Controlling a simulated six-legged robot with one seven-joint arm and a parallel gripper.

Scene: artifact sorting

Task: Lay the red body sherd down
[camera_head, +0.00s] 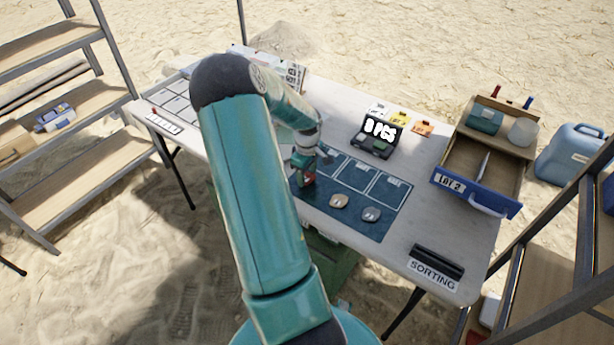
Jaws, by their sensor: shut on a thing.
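The red body sherd (308,180) is small and reddish, low over the left part of the dark blue sorting mat (350,219). My gripper (306,174) is shut on it, with the fingers pointing down. I cannot tell whether the sherd touches the mat. My teal arm hides the mat's left edge and part of the table behind it. A tan sherd (339,201) and a grey sherd (371,214) lie on the mat to the right of my gripper. The mat has several outlined rectangles along its back.
An open drawer marked "LOT 2" (466,189) is at the right. A "SORTING" sign (433,275) is at the front right. Bare white table lies between them.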

